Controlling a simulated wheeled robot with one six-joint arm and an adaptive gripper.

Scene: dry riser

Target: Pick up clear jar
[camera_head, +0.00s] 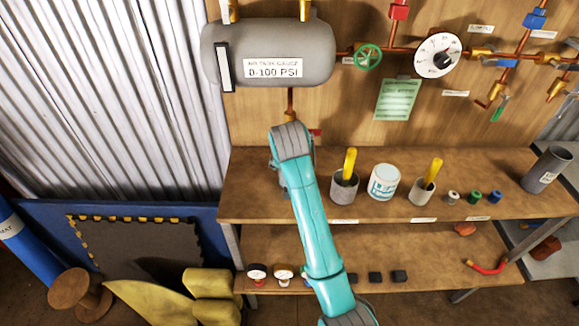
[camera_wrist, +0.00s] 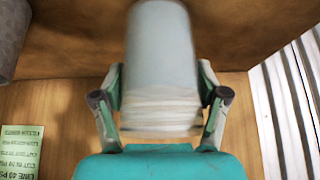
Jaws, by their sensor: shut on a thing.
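The clear jar (camera_wrist: 162,65) is a pale, see-through cylinder with ridged rings at its near end. In the wrist view it stands between the two fingers of my gripper (camera_wrist: 161,88), which are shut on its sides. In the head view my arm covers the jar and my gripper, so neither can be made out there.
On the bench top (camera_head: 260,205), right of my arm, stand a grey cup (camera_head: 344,190) with a yellow handle, a white tub (camera_head: 384,183) and another cup (camera_head: 421,192). A grey tank (camera_head: 270,75) hangs on the wooden panel above. Gauges (camera_head: 257,273) sit on the lower shelf.

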